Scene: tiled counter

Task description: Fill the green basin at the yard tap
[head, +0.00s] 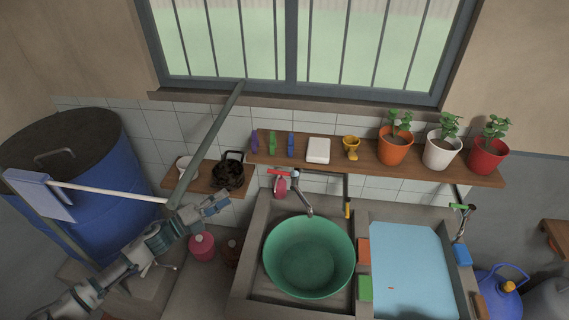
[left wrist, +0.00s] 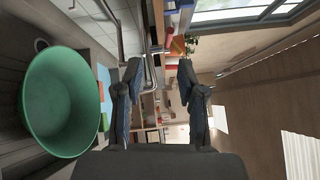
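The green basin (head: 309,257) sits upright in the left sink bay; it also shows at the left of the left wrist view (left wrist: 60,103). No water stream shows, and I cannot tell whether its darker bottom is water. A metal tap (head: 303,201) with a red handle (head: 283,174) stands behind it, its spout over the basin's back rim. My left gripper (head: 216,205) is left of the tap and basin, apart from both. Its fingers (left wrist: 162,90) are spread with nothing between them. My right gripper is in neither view.
A second tap with a green handle (head: 462,208) stands by the right bay, which has a light blue surface (head: 408,268). A shelf (head: 375,159) with potted plants is above. Pink bottle (head: 202,246) and dark kettle (head: 229,172) are near my left gripper; a blue barrel (head: 85,205) is left.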

